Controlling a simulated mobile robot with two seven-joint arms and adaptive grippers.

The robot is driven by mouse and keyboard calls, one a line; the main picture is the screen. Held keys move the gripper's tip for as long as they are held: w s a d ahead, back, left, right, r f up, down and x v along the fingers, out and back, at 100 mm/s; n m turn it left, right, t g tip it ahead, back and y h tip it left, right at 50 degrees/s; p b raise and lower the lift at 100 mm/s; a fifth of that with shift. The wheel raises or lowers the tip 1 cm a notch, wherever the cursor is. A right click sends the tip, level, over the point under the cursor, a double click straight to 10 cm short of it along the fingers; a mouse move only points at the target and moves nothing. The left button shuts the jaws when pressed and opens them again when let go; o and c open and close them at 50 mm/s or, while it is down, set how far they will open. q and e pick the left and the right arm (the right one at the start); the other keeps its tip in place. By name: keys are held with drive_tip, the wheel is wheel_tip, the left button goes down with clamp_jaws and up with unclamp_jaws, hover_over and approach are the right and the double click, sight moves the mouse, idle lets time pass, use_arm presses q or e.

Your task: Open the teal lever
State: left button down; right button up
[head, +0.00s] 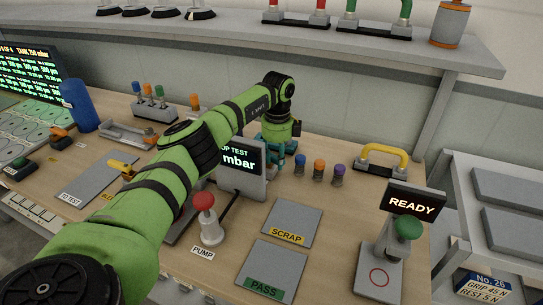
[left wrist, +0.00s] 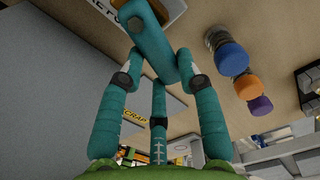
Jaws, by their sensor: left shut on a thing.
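The teal lever (left wrist: 152,48) shows as a thick teal bar at the top middle of the left wrist view. My left gripper (left wrist: 160,75) has teal fingers of its own, and they are shut on the lever's near end from both sides. In the head view my left arm reaches over the bench, and the left gripper (head: 274,158) points down behind the grey display. The lever cannot be told clearly from the teal fingers there, and its base is mostly hidden. My right gripper is in neither view.
The display (head: 241,172) stands close in front of the left gripper. Blue (head: 300,165), orange (head: 319,170) and purple (head: 338,175) capped pieces stand just to its right. A red-knobbed pump lever (head: 207,218) and the SCRAP plate (head: 292,222) are nearer. A shelf (head: 330,50) runs behind.

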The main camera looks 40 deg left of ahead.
use_arm(q)
drive_tip(key=shift+w+n, duration=0.35)
drive_tip(key=shift+n, duration=0.4)
drive_tip(key=shift+w+n, duration=0.3)
drive_tip(key=shift+n, duration=0.45)
drive_tip(key=c, duration=0.8)
unclamp_jaws()
drive_tip(key=shift+c, duration=0.2)
